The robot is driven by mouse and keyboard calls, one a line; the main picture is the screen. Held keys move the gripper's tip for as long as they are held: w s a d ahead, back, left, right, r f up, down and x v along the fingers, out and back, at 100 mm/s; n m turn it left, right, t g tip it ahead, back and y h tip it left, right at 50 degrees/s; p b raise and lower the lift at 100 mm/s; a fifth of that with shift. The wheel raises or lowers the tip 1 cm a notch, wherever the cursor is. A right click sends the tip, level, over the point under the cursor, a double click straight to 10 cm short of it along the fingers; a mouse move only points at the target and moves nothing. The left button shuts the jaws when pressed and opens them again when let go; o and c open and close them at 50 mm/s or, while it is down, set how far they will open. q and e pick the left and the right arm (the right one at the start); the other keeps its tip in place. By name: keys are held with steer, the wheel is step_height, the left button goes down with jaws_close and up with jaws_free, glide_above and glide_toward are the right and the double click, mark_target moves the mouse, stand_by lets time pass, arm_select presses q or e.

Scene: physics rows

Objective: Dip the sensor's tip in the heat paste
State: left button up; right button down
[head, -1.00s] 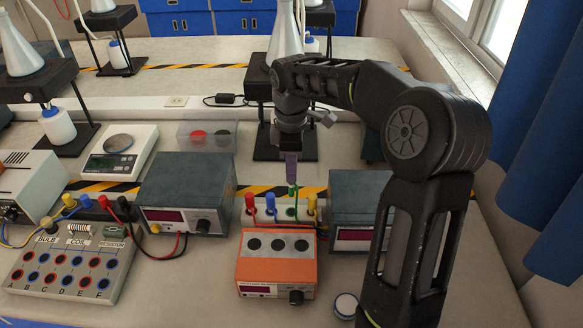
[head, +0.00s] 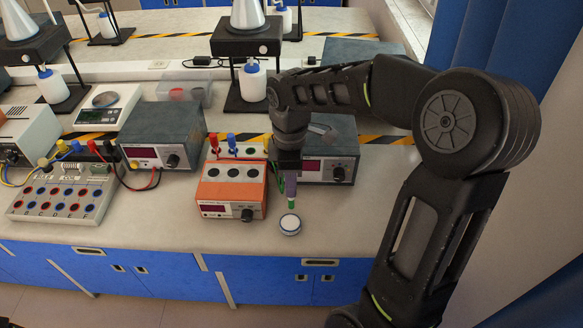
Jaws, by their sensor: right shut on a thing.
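The sensor (head: 291,204) is a thin green piece. My right gripper (head: 289,182) is shut on it, pointing down, and the purple-grey jaws hide its upper part. The heat paste (head: 290,224) is a small round white container with a dark side, on the bench top near the front edge. The sensor's lower end shows just above the container in the picture. I cannot tell whether it touches the paste. My left gripper is out of view.
A grey power supply (head: 318,169) stands behind my gripper. A socket board (head: 62,199) lies at far left. The bench right of the paste is clear.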

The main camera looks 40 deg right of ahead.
mark_target(290, 207)
steer(key=shift+a+f, duration=0.1)
steer(key=shift+f, duration=0.1)
steer(key=shift+w, duration=0.2)
steer(key=shift+s+f, duration=0.1)
steer(key=shift+f, duration=0.05)
step_height(290, 207, down, 5)
steer(key=b, duration=0.4)
steer(key=shift+f, duration=0.1)
steer(key=shift+f+b, duration=0.25)
steer(key=shift+b, duration=0.15)
steer(key=shift+f+b, duration=0.35)
steer(key=shift+f, duration=0.15)
stand_by(0.6)
steer(key=shift+f, duration=0.1)
stand_by(1.2)
steer(key=shift+r+p, duration=2.9)
steer(key=shift+r, duration=0.7)
